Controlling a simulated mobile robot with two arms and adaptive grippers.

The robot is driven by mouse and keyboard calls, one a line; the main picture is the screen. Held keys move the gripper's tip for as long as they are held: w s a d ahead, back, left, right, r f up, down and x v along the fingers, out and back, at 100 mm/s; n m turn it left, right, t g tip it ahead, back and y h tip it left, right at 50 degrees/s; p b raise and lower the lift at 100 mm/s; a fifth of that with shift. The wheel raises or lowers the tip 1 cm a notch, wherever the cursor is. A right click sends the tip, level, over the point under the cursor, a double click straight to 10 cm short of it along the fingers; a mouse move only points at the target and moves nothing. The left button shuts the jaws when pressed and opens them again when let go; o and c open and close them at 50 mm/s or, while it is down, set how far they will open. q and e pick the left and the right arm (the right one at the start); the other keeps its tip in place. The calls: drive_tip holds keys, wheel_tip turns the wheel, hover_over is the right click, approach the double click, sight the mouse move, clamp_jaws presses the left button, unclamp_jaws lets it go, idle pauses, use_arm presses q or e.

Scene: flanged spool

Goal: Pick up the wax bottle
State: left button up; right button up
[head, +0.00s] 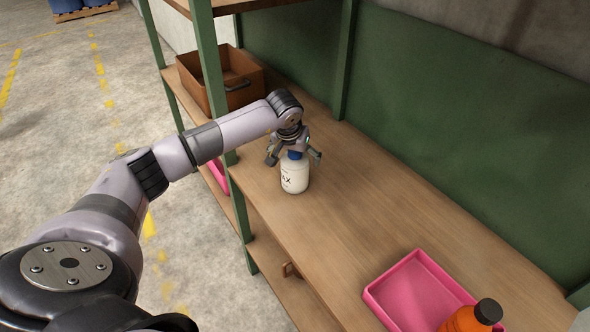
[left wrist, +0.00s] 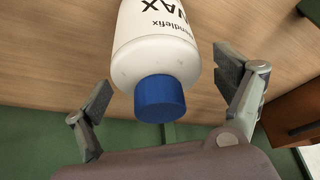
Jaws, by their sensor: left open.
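The wax bottle (head: 294,177) is white with a blue cap and stands upright on the wooden shelf, near its front edge. In the left wrist view the bottle (left wrist: 156,45) shows its dark lettering, with the blue cap (left wrist: 160,98) nearest the camera. My left gripper (head: 293,159) is above the bottle, with its fingers spread on either side of the cap. In the left wrist view the fingers (left wrist: 168,100) stand apart, with clear gaps to the cap on both sides. My right gripper is not in view.
A pink tray (head: 378,293) with an orange bottle (head: 467,319) is at the lower right of the shelf. A brown box (head: 243,83) stands at the back left beyond a green post (head: 211,75). The shelf right of the wax bottle is clear.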

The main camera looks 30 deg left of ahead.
use_arm(q)
drive_tip(key=shift+w+f, duration=0.3)
drive_tip(key=shift+f, duration=0.35)
drive_tip(key=shift+c, duration=0.4)
drive_tip(key=shift+r, duration=0.1)
drive_tip(key=c, duration=1.6)
